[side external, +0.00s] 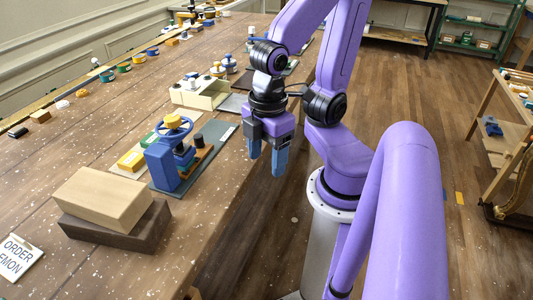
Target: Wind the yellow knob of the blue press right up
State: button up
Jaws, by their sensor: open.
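The blue press (162,165) stands on a dark grey plate (222,133) near the table's right edge, in the middle left of the side external view. Its yellow knob (173,121) sits on top, over a blue handwheel (184,130). My gripper (266,164) points down with its blue fingers apart and nothing between them. It is to the right of the press, near the table edge, and does not touch the press or knob. How far the knob is wound cannot be told from this view.
A light wood block (102,198) lies on a dark block (118,235) in front of the press. A yellow block (131,160) lies left of it. A cream box (200,95) stands behind. Several small parts line the table's far left edge.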

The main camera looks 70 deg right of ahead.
jog(key=shift+w, duration=0.1)
notch_tip(320, 180, up, 22)
jog(key=n, duration=3.1)
send_over(171, 117)
notch_tip(171, 117, down, 17)
jog(key=shift+f, duration=0.1)
jog(key=c, duration=1)
